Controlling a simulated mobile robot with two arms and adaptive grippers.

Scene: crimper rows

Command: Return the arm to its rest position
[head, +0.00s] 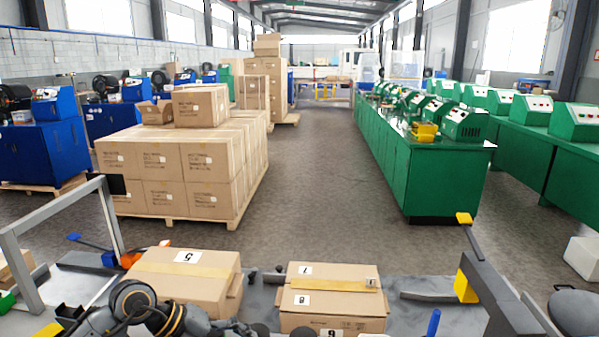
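My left arm (140,305), with dark round joints and a yellow band, comes in at the bottom left and runs right along the bottom edge, in front of a closed carton (215,290) labelled 5. Its end lies among dark parts at the bottom edge, and I cannot make out its fingers or whether they hold anything. A grey rounded link of my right arm (576,312) shows at the bottom right corner. My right gripper is not in view.
A metal frame (45,212) rises at left, yellow-tipped bars (485,290) at right. Beyond are palletised boxes (165,160), green benches (440,175) and an open aisle.

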